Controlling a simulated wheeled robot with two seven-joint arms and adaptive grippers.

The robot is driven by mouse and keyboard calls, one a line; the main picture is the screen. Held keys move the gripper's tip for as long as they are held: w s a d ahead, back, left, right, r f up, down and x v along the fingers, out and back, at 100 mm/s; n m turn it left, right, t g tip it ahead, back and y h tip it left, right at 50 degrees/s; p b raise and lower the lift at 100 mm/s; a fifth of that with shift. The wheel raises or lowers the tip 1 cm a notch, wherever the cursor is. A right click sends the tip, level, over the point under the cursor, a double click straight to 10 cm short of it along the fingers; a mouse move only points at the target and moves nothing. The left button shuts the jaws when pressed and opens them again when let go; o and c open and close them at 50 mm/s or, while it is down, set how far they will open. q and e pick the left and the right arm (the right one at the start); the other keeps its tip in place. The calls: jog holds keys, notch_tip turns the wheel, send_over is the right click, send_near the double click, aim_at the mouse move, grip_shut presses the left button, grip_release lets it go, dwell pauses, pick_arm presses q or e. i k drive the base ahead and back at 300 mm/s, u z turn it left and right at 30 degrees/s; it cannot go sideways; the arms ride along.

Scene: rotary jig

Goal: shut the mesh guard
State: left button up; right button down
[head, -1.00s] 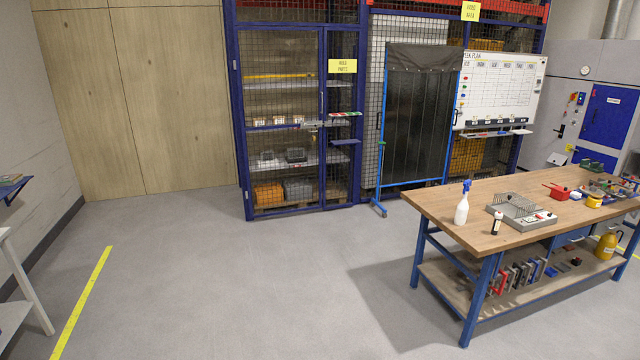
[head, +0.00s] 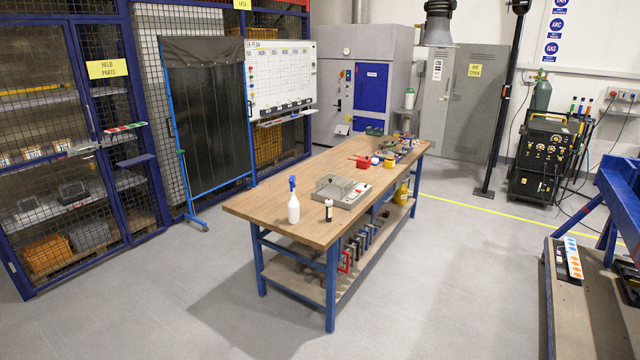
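I cannot tell for certain which thing is the mesh guard. A blue-framed mesh cage (head: 110,150) with a yellow "HELD PARTS" sign stands at the left, and its mesh front looks closed. On the workbench (head: 270,222) sits a small grey unit (head: 350,204) with an upright wire part; its details are too small to read. Neither of my grippers is in view.
A spray bottle (head: 293,205) and a small dark bottle (head: 328,210) stand near the bench's front. A dark wheeled screen (head: 205,110) stands behind. A welding machine (head: 545,155) and blue frame (head: 620,195) are at the right. Floor (head: 450,290) is clear in front.

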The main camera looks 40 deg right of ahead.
aim_at(335, 183)
jog(key=z, duration=1.55)
jog(key=i, duration=1.6)
